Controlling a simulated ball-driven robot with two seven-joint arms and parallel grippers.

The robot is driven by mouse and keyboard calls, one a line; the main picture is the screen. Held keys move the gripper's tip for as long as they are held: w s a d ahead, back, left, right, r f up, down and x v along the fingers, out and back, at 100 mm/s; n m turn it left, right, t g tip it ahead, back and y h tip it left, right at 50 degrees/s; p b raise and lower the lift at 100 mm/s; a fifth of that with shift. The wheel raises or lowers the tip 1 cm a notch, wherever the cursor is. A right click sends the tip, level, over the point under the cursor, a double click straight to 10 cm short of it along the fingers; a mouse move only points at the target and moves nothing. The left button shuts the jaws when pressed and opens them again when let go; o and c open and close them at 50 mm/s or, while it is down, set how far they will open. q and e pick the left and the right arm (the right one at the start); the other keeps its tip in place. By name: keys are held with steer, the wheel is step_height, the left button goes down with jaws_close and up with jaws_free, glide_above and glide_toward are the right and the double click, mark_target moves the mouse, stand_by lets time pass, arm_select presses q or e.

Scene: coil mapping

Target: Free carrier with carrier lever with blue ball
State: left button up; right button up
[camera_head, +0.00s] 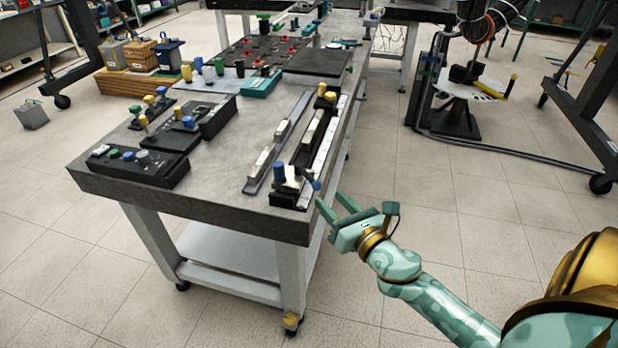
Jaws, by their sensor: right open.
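A dark rail (309,160) runs along the right side of the grey table. A small blue-tipped part, perhaps the lever's ball (316,185), sticks out to the right of the carrier, close to the table edge. I cannot tell how it joins the carrier. My right gripper (333,200) is open and empty, just right of the table's near corner, with its fingers pointing towards the carrier. It appears apart from the blue-tipped part. My left gripper is not in view.
A second carrier with yellow knobs (327,92) sits at the rail's far end. A lighter rail (276,145) lies parallel on the left. Black control boxes (140,165) stand on the table's left side.

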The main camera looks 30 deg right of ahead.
mark_target(309, 175)
steer(key=w+b, duration=0.1)
steer(key=w, duration=0.9)
steer(key=shift+w+d+f, duration=0.1)
steer(key=shift+w+d, duration=0.05)
steer(key=shift+w, duration=0.05)
jaws_close()
